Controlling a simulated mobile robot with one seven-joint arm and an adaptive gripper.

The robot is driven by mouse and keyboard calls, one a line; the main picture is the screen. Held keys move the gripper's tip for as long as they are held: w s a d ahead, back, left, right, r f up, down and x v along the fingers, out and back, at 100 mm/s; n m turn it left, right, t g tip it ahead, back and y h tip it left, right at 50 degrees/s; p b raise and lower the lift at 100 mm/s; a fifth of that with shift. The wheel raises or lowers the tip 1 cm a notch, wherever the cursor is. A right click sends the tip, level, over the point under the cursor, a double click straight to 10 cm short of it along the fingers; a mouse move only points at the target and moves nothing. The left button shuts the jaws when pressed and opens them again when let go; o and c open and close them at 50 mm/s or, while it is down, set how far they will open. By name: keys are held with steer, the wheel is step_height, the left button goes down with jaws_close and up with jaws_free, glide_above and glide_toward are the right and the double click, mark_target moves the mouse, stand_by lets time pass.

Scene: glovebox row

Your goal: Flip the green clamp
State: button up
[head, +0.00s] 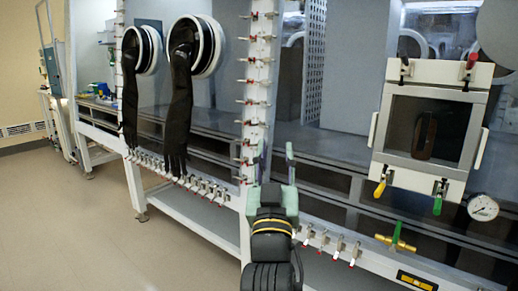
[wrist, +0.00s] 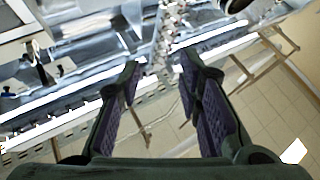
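The green clamp (head: 438,203) is at the lower right corner of a framed hatch door (head: 382,137) in the head view, its green handle hanging down. A yellow clamp (head: 380,188) is at the lower left corner, a red one (head: 471,61) at the upper right and a black one (head: 406,70) at the upper left. My gripper (head: 275,155) is open and empty, well to the left of the door and apart from the green clamp. In the wrist view my gripper (wrist: 160,72) shows two spread fingers with nothing between them. I cannot make out the green clamp there.
A green-and-yellow valve (head: 396,240) and a round gauge (head: 482,207) sit below the door. Black gloves (head: 179,110) hang from ports at left. Several small red-tipped fittings line a white post (head: 257,90). The floor (head: 70,230) at left is clear.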

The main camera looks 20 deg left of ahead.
steer(key=shift+s+a+r+n+y, duration=0.3)
steer(key=shift+s+a+r+y, duration=0.1)
steer(key=shift+s+a+y, duration=0.25)
steer(key=shift+s+a+r+n+y, duration=0.3)
steer(key=shift+a+r+y, duration=0.15)
steer(key=shift+a, duration=0.3)
steer(key=shift+f, duration=0.1)
